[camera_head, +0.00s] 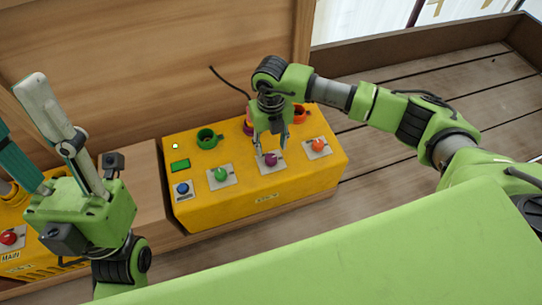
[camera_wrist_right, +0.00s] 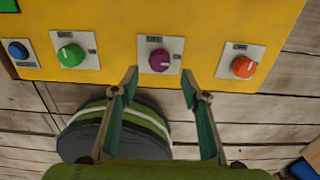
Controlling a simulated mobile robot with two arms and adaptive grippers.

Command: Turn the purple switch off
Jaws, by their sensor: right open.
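The purple switch (camera_head: 270,160) is a round knob on a pale square plate on the front part of a yellow control box (camera_head: 320,175). It also shows in the right wrist view (camera_wrist_right: 160,61), at top centre. Small labels sit on its plate, but its setting is too small to tell. My right gripper (camera_head: 271,146) is open and points down just above the purple switch. In the right wrist view its fingertips (camera_wrist_right: 159,76) are spread to either side, slightly below the knob in the picture. My left gripper (camera_head: 20,108) is open and empty at the left, fingers up.
A green switch (camera_head: 220,174) and an orange switch (camera_head: 318,145) flank the purple one. A blue button (camera_head: 183,189) is farther left. Coloured rings, one green (camera_head: 207,139), stand behind. A second yellow box (camera_head: 20,255) with a red button (camera_head: 9,238) is far left.

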